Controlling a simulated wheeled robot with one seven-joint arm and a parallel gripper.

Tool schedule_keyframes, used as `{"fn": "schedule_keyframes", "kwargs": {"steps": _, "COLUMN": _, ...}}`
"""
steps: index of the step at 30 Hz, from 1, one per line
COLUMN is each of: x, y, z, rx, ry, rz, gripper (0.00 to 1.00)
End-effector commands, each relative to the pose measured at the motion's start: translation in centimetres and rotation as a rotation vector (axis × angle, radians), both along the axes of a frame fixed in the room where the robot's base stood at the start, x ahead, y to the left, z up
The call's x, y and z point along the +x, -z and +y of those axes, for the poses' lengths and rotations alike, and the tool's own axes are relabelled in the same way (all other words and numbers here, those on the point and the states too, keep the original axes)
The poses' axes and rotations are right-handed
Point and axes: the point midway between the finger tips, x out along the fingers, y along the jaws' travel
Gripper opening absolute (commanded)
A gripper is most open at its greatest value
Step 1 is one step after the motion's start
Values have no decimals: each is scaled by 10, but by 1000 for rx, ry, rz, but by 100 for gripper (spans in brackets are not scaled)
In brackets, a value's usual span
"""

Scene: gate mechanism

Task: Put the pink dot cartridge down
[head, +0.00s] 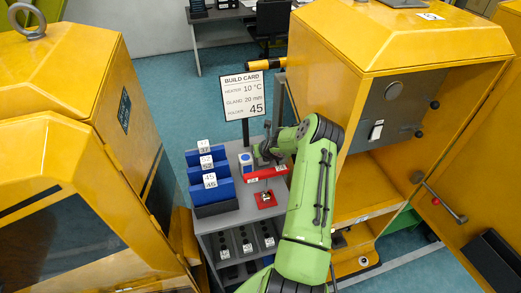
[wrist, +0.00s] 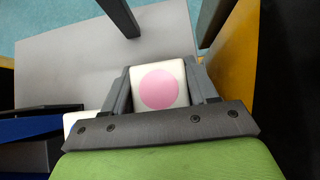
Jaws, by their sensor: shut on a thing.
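The pink dot cartridge (wrist: 172,108) shows in the wrist view as a pale block with a round pink dot on its face. My gripper (wrist: 160,80) is shut on it, one finger at each side. In the head view my gripper (head: 266,150) is over the back part of the grey bench, beside the red tray (head: 268,173). The cartridge is hidden there by my gripper and arm. Whether it touches the surface below cannot be told.
The grey bench (head: 232,150) holds a white and blue block (head: 245,160), blue numbered holders (head: 216,188) and a red square piece (head: 265,199). A build card sign (head: 240,96) stands behind. Yellow cabinets flank the bench; the right one (head: 385,35) is close to my arm.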

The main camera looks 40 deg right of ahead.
Motion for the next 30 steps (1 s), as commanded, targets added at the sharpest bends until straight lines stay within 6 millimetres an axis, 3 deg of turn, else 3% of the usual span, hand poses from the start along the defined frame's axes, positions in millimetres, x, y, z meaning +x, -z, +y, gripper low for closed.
{"fn": "schedule_keyframes", "kwargs": {"steps": 9, "x": 1, "y": 3, "z": -1, "rx": -2, "ry": 0, "rz": -4, "gripper": 15}}
{"fn": "schedule_keyframes", "kwargs": {"steps": 10, "x": 1, "y": 3, "z": 0, "rx": -1, "ry": 0, "rz": -3, "gripper": 61}}
{"fn": "schedule_keyframes", "kwargs": {"steps": 12, "x": 1, "y": 2, "z": 0, "rx": -1, "ry": 0, "rz": -3, "gripper": 68}}
{"fn": "schedule_keyframes", "kwargs": {"steps": 22, "x": 0, "y": -6, "z": 0, "rx": -3, "ry": -1, "rz": -3, "gripper": 68}}
{"fn": "schedule_keyframes", "kwargs": {"steps": 30, "x": -42, "y": -52, "z": 22, "rx": -5, "ry": -1, "rz": -2, "gripper": 68}}
